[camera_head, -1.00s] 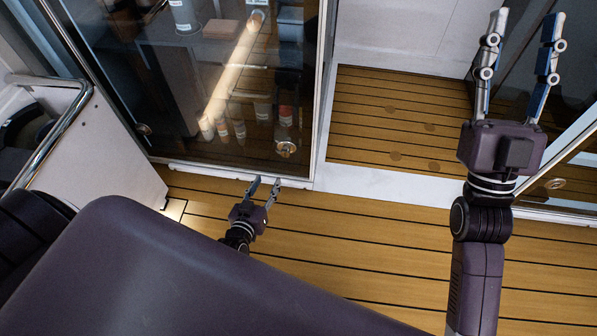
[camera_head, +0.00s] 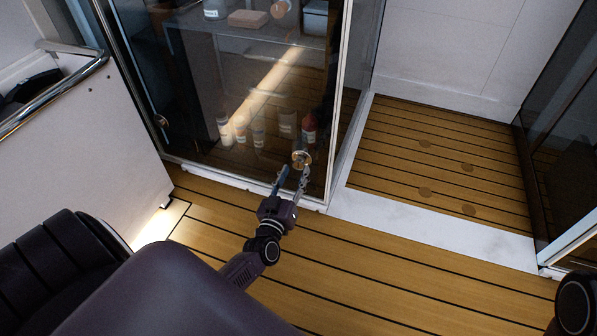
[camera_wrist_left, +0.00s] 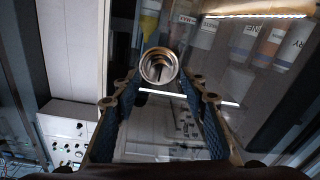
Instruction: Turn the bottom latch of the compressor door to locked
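A glass door (camera_head: 240,175) in a pale frame stands at the upper middle of the head view. A round metal latch (camera_head: 301,158) sits low on it near its right edge. In the left wrist view the latch (camera_wrist_left: 158,66) is a shiny ring with a recessed centre; whether it is locked cannot be told. My left gripper (camera_head: 294,171) is at the latch, just below it in the head view. In the wrist view its two fingers (camera_wrist_left: 160,92) are spread, with the latch between and beyond their tips. Contact cannot be told. My right gripper is out of view.
Bottles (camera_head: 240,132) stand behind the glass. A white cabinet with a chrome rail (camera_head: 60,92) is at the left. An open bay with a plank floor (camera_head: 440,160) and a white sill (camera_head: 430,228) lies right of the door. The plank floor in front is clear.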

